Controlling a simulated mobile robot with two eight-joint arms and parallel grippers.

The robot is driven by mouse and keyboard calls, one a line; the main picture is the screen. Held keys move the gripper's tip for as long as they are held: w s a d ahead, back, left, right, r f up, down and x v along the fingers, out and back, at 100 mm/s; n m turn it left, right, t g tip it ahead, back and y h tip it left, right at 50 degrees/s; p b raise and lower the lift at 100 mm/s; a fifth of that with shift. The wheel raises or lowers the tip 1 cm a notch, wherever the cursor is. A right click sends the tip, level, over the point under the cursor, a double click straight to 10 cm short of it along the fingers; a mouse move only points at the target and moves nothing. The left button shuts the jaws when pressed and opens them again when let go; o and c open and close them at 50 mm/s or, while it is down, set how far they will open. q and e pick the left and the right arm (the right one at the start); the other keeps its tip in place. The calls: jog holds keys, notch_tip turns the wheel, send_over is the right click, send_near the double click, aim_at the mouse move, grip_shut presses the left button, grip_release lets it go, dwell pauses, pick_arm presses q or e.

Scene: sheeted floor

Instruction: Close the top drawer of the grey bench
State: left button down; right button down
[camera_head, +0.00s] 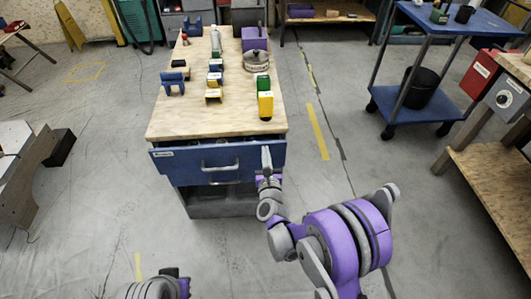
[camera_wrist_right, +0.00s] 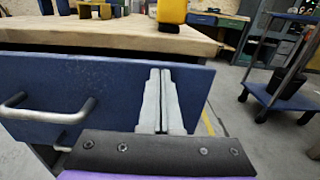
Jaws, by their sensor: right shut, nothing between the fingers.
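The grey bench (camera_head: 213,208) has a wooden top (camera_head: 184,120) and blue drawer fronts. Its top drawer (camera_head: 181,164) stands partly open, with a dark gap showing between its front and the top's edge. A grey bar handle (camera_head: 220,167) is on the drawer front; the handle also shows in the right wrist view (camera_wrist_right: 45,114). My right gripper (camera_head: 266,157) is shut and empty, at the right part of the drawer front. In the right wrist view its fingers (camera_wrist_right: 160,78) point at the blue front (camera_wrist_right: 95,80); I cannot tell whether they touch it. My left gripper is out of view.
A blue cart (camera_head: 428,85) stands to the right, and a wooden workbench (camera_head: 490,180) nearer right. The floor around the grey bench's front is clear.

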aim_at(265, 142)
jog(key=shift+w, duration=0.25)
jog(key=w, duration=0.4)
jog(key=shift+w, duration=0.25)
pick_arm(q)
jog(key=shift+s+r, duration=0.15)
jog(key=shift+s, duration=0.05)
pick_arm(e)
jog(key=shift+d+r, duration=0.1)
jog(key=shift+r, duration=0.05)
